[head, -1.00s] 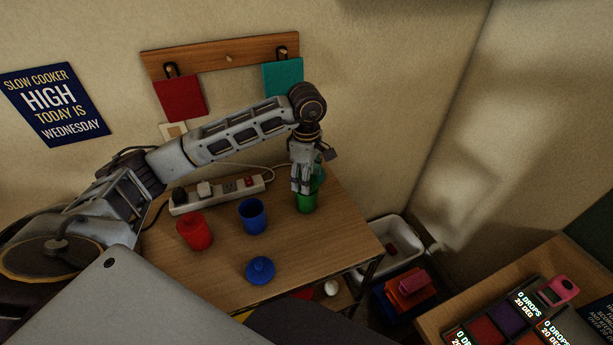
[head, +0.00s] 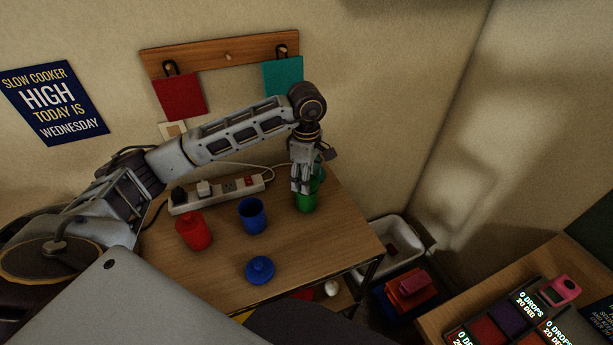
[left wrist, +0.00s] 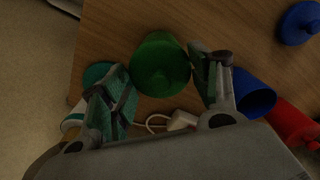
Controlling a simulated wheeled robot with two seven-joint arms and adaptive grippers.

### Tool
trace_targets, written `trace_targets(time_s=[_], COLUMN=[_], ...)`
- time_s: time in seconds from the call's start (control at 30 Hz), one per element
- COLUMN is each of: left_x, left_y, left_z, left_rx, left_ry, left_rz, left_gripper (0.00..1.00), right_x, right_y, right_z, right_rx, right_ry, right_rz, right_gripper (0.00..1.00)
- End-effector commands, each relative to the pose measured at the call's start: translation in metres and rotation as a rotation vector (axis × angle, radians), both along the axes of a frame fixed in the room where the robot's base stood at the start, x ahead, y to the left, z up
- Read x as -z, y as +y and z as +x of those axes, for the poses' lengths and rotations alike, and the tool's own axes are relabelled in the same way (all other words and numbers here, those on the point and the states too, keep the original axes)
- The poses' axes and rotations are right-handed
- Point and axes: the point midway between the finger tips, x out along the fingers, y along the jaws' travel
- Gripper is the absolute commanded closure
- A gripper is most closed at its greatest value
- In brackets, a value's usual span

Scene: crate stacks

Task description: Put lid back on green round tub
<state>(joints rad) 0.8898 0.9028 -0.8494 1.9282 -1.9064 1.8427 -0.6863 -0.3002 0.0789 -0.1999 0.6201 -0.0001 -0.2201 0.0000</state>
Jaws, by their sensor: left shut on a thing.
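The green round tub (head: 306,204) stands at the back right of the wooden table. My left gripper (head: 301,186) points down right over its top. In the left wrist view, a round green shape (left wrist: 160,62) lies between the fingers of my left gripper (left wrist: 168,88). My left gripper is shut on what appears to be the green lid; the fingers hide most of it in the head view. I cannot tell whether the lid touches the tub's rim. My right gripper is not in view.
A lidded red tub (head: 193,231), an open blue tub (head: 252,216) and a blue lid (head: 260,270) stand on the table (head: 215,268). A power strip (head: 217,194) lies behind. A teal-topped white container (left wrist: 78,118) is close to the left gripper.

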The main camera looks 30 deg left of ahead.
Motion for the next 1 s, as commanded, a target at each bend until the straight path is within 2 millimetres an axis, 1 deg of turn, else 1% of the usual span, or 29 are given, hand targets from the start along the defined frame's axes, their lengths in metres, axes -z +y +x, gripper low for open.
trace_targets(time_s=[0.6,1.0], left_x=[0.0011,0.0006], left_y=[0.0000,0.0000], left_z=[-0.0001,0.0000], left_rx=[0.000,0.000], left_ry=[0.000,0.000], left_rz=[0.000,0.000], left_gripper=[0.51,0.51], right_x=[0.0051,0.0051], right_y=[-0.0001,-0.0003], right_z=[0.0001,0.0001], right_rx=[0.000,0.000], right_ry=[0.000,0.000], right_rz=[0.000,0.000], right_gripper=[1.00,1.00])
